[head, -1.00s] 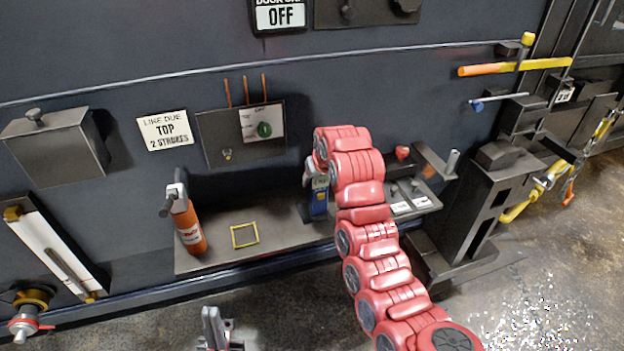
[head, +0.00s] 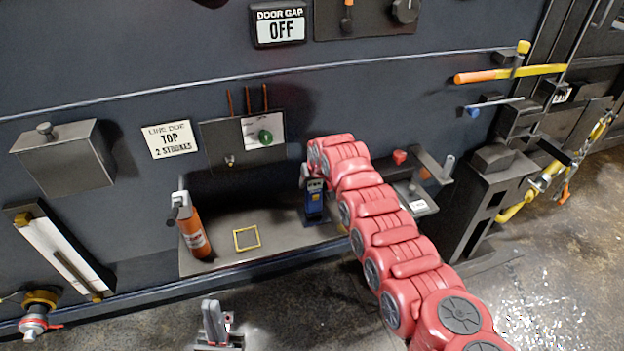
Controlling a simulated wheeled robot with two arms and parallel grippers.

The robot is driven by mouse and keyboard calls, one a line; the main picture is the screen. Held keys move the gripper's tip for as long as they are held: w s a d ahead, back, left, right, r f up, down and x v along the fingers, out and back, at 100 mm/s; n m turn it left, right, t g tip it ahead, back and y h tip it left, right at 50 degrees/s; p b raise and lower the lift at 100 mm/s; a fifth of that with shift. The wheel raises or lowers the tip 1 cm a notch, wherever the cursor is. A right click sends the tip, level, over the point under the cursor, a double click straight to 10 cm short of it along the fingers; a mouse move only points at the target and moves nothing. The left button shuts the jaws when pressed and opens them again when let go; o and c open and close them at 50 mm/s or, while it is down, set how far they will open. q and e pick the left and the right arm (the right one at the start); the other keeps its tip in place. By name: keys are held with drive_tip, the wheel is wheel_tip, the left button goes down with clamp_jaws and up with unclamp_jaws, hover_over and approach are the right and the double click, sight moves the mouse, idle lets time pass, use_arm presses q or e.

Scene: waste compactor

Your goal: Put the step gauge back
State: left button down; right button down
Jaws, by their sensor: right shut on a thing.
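A blue tool with a small label (head: 314,203), which I take to be the step gauge, is upright at the back of the shelf. My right gripper (head: 312,184) is at its top, shut on it, and is mostly hidden behind my red arm. I cannot tell whether the tool's base touches the shelf. A yellow square outline (head: 246,229) is marked on the shelf (head: 215,268) to the left of the tool and is empty. My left gripper (head: 214,325) is low in the picture, in front of the shelf and away from the tool; its opening is unclear.
An orange bottle (head: 193,236) stands on the shelf left of the outline. A panel with a green knob (head: 265,136) hangs above. A red knob (head: 399,157) and metal parts are right of my arm. Bare shelf lies around the outline.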

drive_tip(key=shift+f, duration=0.25)
drive_tip(key=shift+f, duration=0.1)
drive_tip(key=shift+c, duration=0.8)
unclamp_jaws()
